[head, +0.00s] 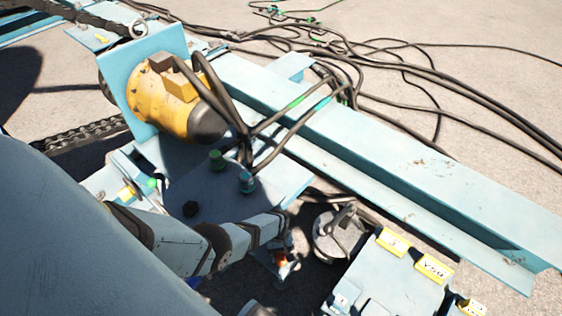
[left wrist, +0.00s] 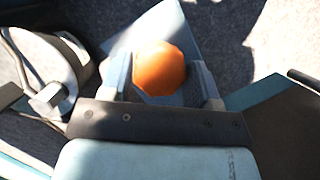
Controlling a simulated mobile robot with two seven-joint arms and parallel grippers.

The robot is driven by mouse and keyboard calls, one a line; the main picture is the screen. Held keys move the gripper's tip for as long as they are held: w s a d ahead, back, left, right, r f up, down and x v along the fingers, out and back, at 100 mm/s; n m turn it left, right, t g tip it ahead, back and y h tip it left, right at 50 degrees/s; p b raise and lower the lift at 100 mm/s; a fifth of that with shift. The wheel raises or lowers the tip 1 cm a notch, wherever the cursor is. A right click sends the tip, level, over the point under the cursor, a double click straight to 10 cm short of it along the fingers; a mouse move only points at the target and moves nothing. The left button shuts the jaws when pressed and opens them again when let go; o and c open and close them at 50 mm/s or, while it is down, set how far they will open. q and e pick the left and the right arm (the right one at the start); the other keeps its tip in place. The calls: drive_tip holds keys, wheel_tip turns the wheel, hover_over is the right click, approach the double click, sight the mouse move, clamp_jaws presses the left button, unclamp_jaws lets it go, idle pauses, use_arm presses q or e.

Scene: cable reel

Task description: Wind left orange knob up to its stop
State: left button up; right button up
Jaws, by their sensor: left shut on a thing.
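The orange knob (left wrist: 160,70) shows in the left wrist view as a rounded, faceted cap. It sits between the two fingers of my left gripper (left wrist: 163,84), which is shut on it. A light blue plate lies behind the knob. In the head view my left arm reaches in from the left, and a small bit of the orange knob (head: 281,263) shows at the left gripper (head: 280,254). Most of the knob there is hidden by the gripper and arm. My right gripper is not in view.
A yellow motor (head: 168,103) with black cables stands on the blue frame (head: 430,165). A grey round part (head: 325,240) and a blue box with yellow labels (head: 392,275) are close to the right of my gripper. Cables lie on the ground behind.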

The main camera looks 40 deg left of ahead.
sight(281, 256)
use_arm(q)
drive_tip(key=o, duration=0.9)
drive_tip(key=shift+r, duration=0.25)
wheel_tip(281, 256, up, 20)
drive_tip(key=p, duration=1.2)
drive_tip(key=shift+f, duration=0.25)
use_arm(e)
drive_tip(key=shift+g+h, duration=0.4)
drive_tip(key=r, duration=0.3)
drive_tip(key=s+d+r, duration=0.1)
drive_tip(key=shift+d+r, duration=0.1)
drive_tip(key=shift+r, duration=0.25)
